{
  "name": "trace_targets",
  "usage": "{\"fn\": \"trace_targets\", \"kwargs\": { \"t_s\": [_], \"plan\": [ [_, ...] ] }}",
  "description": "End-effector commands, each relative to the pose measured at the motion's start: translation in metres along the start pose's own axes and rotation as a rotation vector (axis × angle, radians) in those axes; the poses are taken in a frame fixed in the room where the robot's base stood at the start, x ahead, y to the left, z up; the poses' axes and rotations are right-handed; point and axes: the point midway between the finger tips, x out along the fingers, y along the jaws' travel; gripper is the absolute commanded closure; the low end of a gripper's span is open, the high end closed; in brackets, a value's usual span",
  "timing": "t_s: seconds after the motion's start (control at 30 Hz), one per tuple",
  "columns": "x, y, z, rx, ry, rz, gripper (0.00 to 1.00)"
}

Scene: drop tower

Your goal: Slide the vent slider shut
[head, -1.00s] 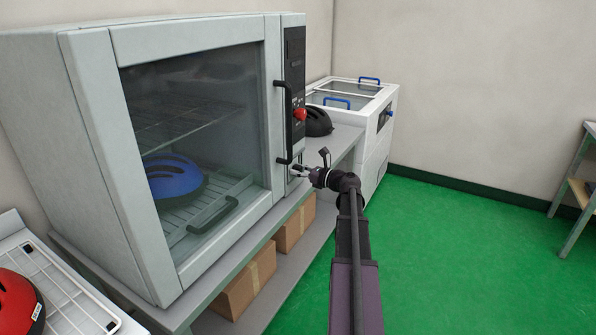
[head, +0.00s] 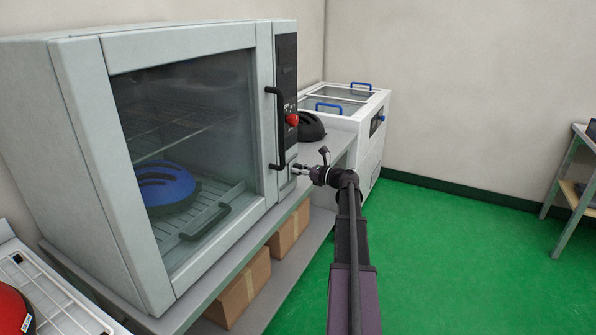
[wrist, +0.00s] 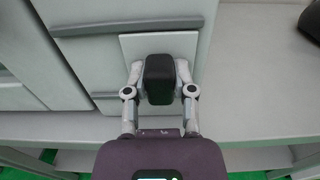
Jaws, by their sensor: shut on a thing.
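The vent slider shows in the wrist view as a dark rounded knob (wrist: 159,79) in front of a pale square plate (wrist: 190,48) low on the cabinet's front. My gripper (wrist: 159,76) has one finger on each side of the knob and is shut on it. In the head view my gripper (head: 297,169) reaches the lower right corner of the cabinet (head: 110,45), below the control panel (head: 287,85). There the knob is too small to make out. The door of the cabinet is closed, with a blue helmet (head: 165,186) inside.
A black door handle (head: 279,130) and a red knob (head: 292,119) are just above my gripper. A black helmet (head: 310,127) sits on the bench behind. A white chest (head: 372,150) stands farther back. Open green floor (head: 450,260) lies to the right.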

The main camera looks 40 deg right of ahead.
Motion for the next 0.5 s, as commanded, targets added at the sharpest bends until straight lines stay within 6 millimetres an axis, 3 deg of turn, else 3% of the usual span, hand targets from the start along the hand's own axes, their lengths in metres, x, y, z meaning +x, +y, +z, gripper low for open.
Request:
{"fn": "trace_targets", "kwargs": {
  "t_s": [0.07, 0.1, 0.2, 0.5],
  "plan": [
    [0.0026, -0.0054, 0.0017, 0.001, -0.006, -0.010, 1.00],
    [0.0027, -0.0056, 0.0018, 0.001, -0.006, -0.010, 0.55],
    [0.0027, -0.0055, 0.0018, 0.002, -0.006, -0.010, 0.31],
    [0.0017, -0.0033, 0.0011, 0.001, -0.004, -0.006, 0.31]
  ]
}}
